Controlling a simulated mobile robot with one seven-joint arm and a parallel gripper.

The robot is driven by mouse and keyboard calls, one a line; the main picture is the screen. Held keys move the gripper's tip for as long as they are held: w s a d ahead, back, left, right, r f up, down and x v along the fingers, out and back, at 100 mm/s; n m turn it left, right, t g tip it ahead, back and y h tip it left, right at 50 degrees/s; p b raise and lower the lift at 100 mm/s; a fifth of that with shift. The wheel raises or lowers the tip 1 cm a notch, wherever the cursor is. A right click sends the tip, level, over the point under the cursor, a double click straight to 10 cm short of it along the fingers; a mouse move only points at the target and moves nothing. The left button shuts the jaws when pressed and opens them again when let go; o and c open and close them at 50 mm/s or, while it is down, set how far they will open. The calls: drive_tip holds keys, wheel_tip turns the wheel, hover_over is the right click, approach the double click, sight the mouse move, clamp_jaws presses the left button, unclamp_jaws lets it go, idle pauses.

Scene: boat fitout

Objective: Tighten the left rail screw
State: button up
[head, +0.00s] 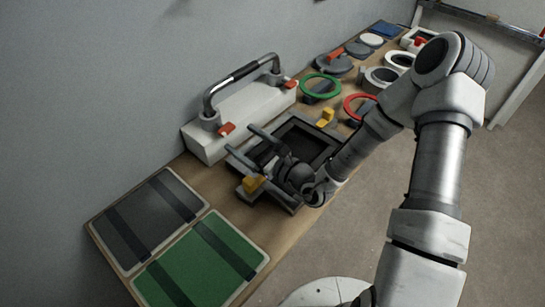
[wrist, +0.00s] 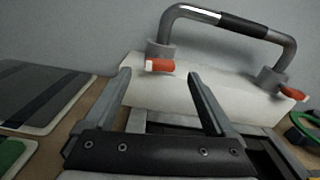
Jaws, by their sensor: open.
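The rail (head: 242,72) is a chrome bar with a black grip, standing on a white block (head: 205,147) against the wall; it also shows in the wrist view (wrist: 245,22). The left rail screw (head: 227,129) has a red handle at the foot of the left post. In the wrist view the left screw (wrist: 160,65) appears beyond and between my fingertips, its red handle lying roughly level with a pale end at the left. My gripper (head: 242,140) is open and empty, its fingers (wrist: 158,75) pointing at the block. The fingers look apart from the screw.
A right red-handled screw (head: 291,84) sits at the other post. Below my gripper is a dark open-framed hatch (head: 304,129) with yellow latches (head: 253,184). Grey (head: 148,222) and green (head: 200,265) panels lie left. Green (head: 320,88) and red rings lie right.

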drive_tip(key=v, duration=1.1)
